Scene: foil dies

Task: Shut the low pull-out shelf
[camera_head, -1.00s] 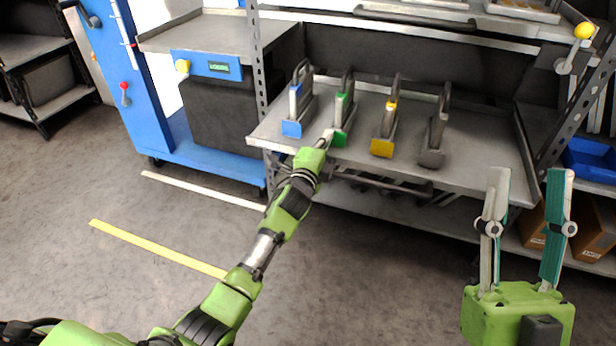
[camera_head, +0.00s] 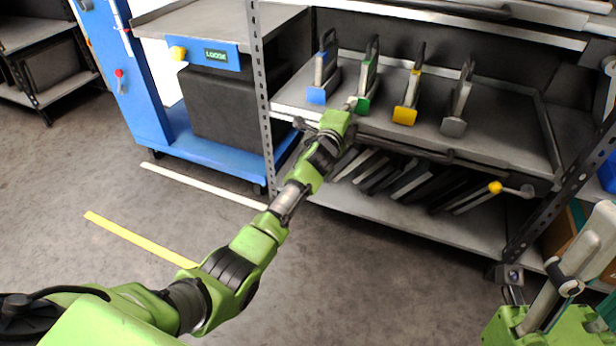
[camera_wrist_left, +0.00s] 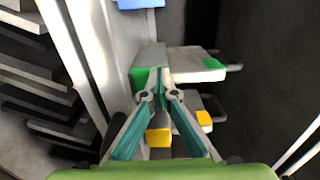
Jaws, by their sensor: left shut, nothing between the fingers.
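The low pull-out shelf (camera_head: 512,132) is a grey tray in the rack, carrying upright dies with coloured feet: blue (camera_head: 317,95), green (camera_head: 363,104), yellow (camera_head: 405,115) and grey (camera_head: 454,126). A dark handle bar (camera_head: 405,148) runs along its front. My left gripper (camera_head: 350,104) is shut and empty at the tray's front edge, by the green die's foot; the left wrist view shows its fingertips (camera_wrist_left: 154,78) at the green-marked part. Whether they touch the die or the tray edge is unclear. My right gripper (camera_head: 585,255) is cut off by the right edge, its fingers apart.
Below the tray, a lower shelf (camera_head: 420,212) holds several slanted dark plates. A blue cart (camera_head: 225,168) stands left of the rack. The floor in front is free, with yellow (camera_head: 140,240) and white tape.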

